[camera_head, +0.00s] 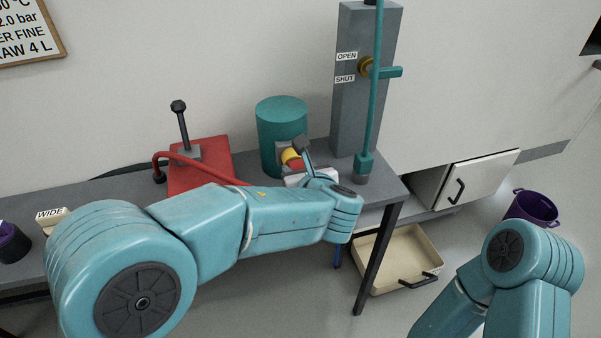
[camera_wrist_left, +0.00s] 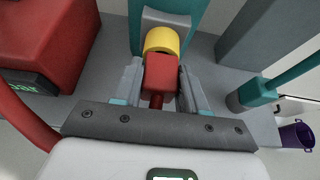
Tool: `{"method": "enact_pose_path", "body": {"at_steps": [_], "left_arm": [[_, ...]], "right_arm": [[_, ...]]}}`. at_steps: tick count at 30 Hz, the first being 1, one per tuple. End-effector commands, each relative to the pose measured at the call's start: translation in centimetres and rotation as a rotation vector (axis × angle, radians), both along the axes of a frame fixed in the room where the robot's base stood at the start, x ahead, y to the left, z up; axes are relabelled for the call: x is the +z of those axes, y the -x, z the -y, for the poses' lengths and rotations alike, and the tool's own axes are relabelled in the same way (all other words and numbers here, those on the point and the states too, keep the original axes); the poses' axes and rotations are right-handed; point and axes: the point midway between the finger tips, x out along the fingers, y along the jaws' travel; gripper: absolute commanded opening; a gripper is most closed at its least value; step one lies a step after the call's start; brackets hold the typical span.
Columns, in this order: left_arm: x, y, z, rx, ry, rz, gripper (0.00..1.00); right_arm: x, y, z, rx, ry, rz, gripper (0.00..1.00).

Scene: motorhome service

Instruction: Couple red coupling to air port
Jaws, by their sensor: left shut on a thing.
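The red coupling (camera_wrist_left: 160,76) is between the fingers of my left gripper (camera_wrist_left: 160,92), which is shut on it. The yellow air port (camera_wrist_left: 162,40) sticks out of the teal tank, directly beyond the coupling and nearly in line with it. I cannot tell whether the two touch or a small gap remains. In the head view my left gripper (camera_head: 294,160) is beside the teal tank (camera_head: 281,122), partly hiding the coupling and the yellow port (camera_head: 290,154). My right arm shows at the lower right, but its gripper is out of view.
A red compressor (camera_head: 199,152) with a red hose (camera_head: 200,165) stands left of the tank. A grey post (camera_head: 350,110) with a teal valve handle (camera_head: 390,72) and a teal pipe (camera_head: 374,90) rises at right.

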Motion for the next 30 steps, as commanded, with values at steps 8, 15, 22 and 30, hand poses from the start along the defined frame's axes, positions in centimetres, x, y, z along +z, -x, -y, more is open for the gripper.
{"method": "enact_pose_path", "body": {"at_steps": [8,15,22,30], "left_arm": [[-0.01,-0.52,-0.22,0.001,0.000,0.000,0.58],[-0.02,-0.48,-0.19,0.000,0.000,0.000,0.72],[0.08,-0.42,-0.14,0.000,0.000,-0.001,0.72],[0.93,0.05,0.12,0.001,-0.001,0.001,0.72]], "right_arm": [[0.13,0.00,0.00,0.000,0.000,0.000,0.43],[0.12,0.00,0.00,0.000,0.000,0.000,0.43],[0.22,0.00,0.00,0.000,0.000,0.000,0.43],[0.87,0.00,0.00,0.000,0.000,0.000,0.43]]}}
